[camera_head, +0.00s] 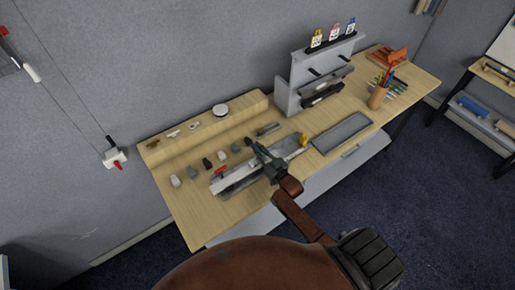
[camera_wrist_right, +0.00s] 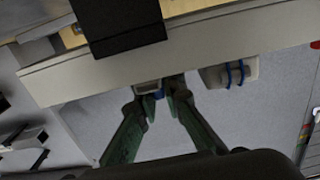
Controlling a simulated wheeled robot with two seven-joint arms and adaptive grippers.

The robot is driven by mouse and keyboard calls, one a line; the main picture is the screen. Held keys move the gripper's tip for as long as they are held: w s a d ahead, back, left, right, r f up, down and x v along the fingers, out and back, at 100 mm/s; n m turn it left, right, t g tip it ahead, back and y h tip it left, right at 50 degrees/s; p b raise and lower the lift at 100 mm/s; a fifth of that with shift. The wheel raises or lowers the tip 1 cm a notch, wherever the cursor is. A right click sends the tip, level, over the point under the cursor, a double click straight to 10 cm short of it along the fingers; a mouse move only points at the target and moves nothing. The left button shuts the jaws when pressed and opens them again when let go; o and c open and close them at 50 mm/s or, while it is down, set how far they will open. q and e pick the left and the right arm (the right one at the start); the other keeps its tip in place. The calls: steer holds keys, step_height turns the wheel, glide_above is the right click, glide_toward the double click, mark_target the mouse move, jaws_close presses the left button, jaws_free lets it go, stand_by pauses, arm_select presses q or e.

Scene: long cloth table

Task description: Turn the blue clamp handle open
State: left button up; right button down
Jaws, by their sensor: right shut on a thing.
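A pale clamp rail (camera_head: 240,179) lies on the wooden table, with a red handle (camera_head: 221,171) at its left and a yellow handle (camera_head: 304,139) at its right. My right gripper (camera_head: 256,149) is over the rail between these two handles. In the right wrist view, my right gripper (camera_wrist_right: 164,90) has its fingertips close together around a small blue piece, the blue clamp handle (camera_wrist_right: 158,93), mostly hidden by the fingers. In the head view the gripper hides the blue handle. How far the handle is turned cannot be told. My left gripper is not in view.
Several small grey blocks (camera_head: 207,163) stand behind the rail. A grey tray (camera_head: 342,133) lies to its right. A grey rack (camera_head: 297,94) and a pen cup (camera_head: 377,98) stand farther right. A white part with blue bands (camera_wrist_right: 228,74) is near the fingers.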

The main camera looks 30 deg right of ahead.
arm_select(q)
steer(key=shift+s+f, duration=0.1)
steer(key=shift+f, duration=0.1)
